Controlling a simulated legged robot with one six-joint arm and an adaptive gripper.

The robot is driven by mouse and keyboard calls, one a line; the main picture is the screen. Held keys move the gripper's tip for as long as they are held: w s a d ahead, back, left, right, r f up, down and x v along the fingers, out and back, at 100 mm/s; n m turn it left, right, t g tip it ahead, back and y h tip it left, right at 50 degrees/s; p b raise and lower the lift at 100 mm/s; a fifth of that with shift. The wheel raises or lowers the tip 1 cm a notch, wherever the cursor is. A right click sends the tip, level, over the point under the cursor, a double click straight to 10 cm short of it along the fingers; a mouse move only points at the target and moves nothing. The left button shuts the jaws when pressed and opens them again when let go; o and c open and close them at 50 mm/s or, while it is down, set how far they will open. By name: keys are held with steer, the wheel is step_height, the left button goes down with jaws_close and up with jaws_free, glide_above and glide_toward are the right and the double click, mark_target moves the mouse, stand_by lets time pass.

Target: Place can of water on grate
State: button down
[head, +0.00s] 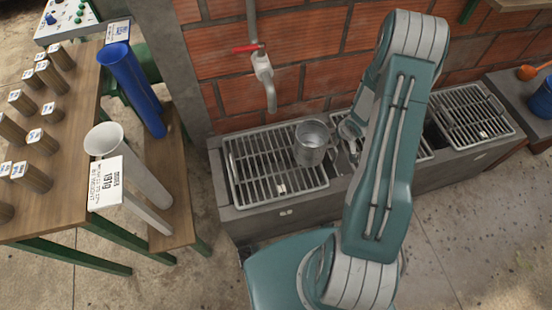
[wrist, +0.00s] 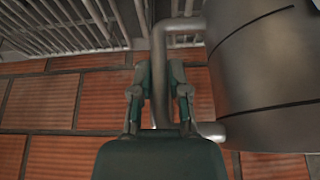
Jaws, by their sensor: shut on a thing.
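A grey metal can (head: 312,146) is over the right part of the left grate (head: 250,170) in the head view, its open top facing up. I cannot tell whether its base touches the bars. What is inside the can is not clear. My gripper (head: 341,138) is to the right of the can, partly hidden by my arm. In the wrist view, my gripper (wrist: 160,72) is shut on the can's bent handle, and the can body (wrist: 262,75) fills the right side. Grate bars also show at the top of the wrist view (wrist: 70,22).
A tap with a red lever (head: 262,70) hangs from the brick wall above the left grate. Another grate (head: 475,115) is at the right. A wooden table (head: 75,190) with blue and white tubes stands at the left. A blue container (head: 543,98) is at the far right.

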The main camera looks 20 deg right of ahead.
mark_target(315, 135)
steer(key=w+a+f, duration=0.1)
steer(key=a, duration=0.1)
steer(key=w+a+f, duration=0.1)
steer(key=w+a, duration=0.1)
steer(key=w+a+f, duration=0.1)
steer(key=a, duration=0.2)
steer(key=shift+w+f, duration=0.35)
steer(key=shift+f, duration=0.05)
steer(key=w+a+f, duration=0.2)
steer(key=f, duration=0.1)
steer(key=a+f, duration=0.1)
steer(key=f, duration=0.1)
steer(key=shift+w+a+f, duration=0.1)
steer(key=shift+w+a, duration=0.3)
steer(key=shift+w+a+f, duration=0.15)
steer(key=shift+f, duration=0.85)
steer(key=shift+w+a+f, duration=0.1)
steer(key=shift+a+f, duration=0.05)
steer(key=shift+f, duration=0.95)
steer(key=c, duration=0.6)
jaws_free()
